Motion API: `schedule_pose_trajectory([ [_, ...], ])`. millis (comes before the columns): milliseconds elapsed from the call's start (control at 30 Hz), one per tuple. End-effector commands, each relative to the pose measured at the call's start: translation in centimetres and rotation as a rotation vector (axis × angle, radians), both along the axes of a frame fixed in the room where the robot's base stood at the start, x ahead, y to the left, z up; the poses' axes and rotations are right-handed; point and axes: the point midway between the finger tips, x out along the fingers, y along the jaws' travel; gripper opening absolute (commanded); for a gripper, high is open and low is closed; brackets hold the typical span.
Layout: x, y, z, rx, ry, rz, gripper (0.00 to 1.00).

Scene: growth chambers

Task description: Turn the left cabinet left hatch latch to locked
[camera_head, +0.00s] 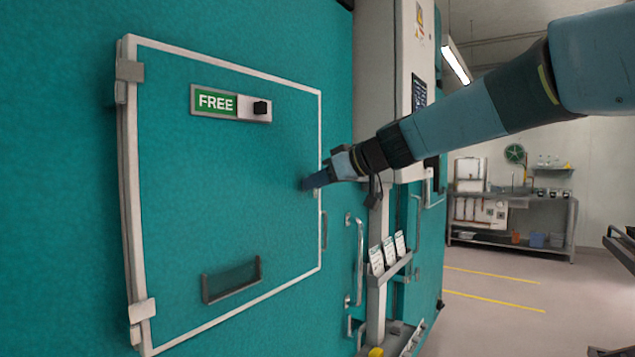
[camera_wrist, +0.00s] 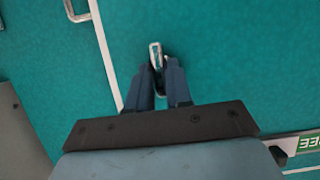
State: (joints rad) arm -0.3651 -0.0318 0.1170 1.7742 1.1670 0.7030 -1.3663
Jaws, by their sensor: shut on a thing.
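The teal left hatch (camera_head: 225,180) is closed flush, inside a pale frame with hinges on its left side. My gripper (camera_head: 313,181) is at the hatch's right edge, about mid-height. The latch (camera_wrist: 154,48), a small pale metal handle, stands out between my fingertips in the wrist view. My gripper (camera_wrist: 159,68) is shut on it there. In the head view my fingers hide most of the latch. A green FREE sign (camera_head: 215,102) with a dark knob (camera_head: 262,108) beside it is on the upper part of the hatch.
A dark-edged holder (camera_head: 232,280) sits low on the hatch. A vertical handle (camera_head: 360,262) and a post with white cards (camera_head: 388,252) stand right of it. A sink bench (camera_head: 512,228) is at the back right, with open floor before it.

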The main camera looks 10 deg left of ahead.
Motion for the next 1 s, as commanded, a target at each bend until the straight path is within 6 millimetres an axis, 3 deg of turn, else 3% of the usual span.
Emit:
schedule_pose_trajectory([
  [467, 0.19, -0.09, 0.05, 0.027, 0.063, -0.002, 0.00],
  [1000, 0.78, -0.36, -0.15, 0.199, 0.477, -0.003, 0.00],
])
